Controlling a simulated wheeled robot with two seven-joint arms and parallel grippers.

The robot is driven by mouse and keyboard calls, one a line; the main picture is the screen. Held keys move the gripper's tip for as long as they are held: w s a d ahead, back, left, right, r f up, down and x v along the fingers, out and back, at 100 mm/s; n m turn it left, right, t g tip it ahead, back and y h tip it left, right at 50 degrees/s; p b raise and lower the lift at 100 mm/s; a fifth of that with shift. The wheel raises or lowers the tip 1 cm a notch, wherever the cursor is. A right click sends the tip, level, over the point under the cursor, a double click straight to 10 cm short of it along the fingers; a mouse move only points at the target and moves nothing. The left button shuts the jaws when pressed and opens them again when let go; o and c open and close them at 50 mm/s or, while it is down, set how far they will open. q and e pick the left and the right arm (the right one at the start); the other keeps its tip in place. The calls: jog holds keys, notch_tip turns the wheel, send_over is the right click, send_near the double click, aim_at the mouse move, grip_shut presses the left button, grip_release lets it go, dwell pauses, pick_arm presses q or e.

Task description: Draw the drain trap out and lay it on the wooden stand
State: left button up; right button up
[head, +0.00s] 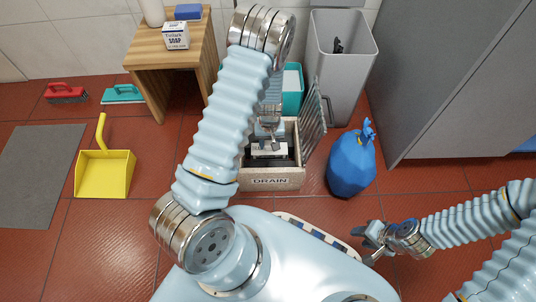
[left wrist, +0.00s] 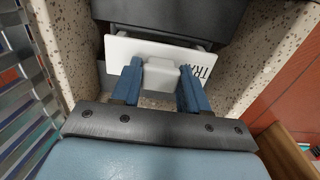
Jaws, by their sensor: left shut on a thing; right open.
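The drain trap shows in the left wrist view as a white plate (left wrist: 128,48) with dark letters, partly hidden, and a white knob. A dark body lies behind the plate. My left gripper (left wrist: 160,82) is shut on this knob, one blue finger on each side. In the head view the trap (head: 270,150) is inside the open speckled stone box (head: 284,182) marked DRAIN, and my left gripper (head: 268,138) reaches down into it. The wooden stand (head: 150,46) is at the upper left. My right gripper (head: 372,240) is open and empty at the lower right.
A soap box (head: 176,36), a blue block (head: 188,12) and a white item are on the stand's top. A metal grate (head: 314,125) leans at the box's right side. A blue bag (head: 351,165), grey bin (head: 342,60) and yellow dustpan (head: 104,175) stand around.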

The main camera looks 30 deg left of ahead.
pick_arm(q)
jog(key=shift+r+p, duration=2.95)
jog(key=shift+r, duration=0.8)
jog(key=shift+d, duration=0.1)
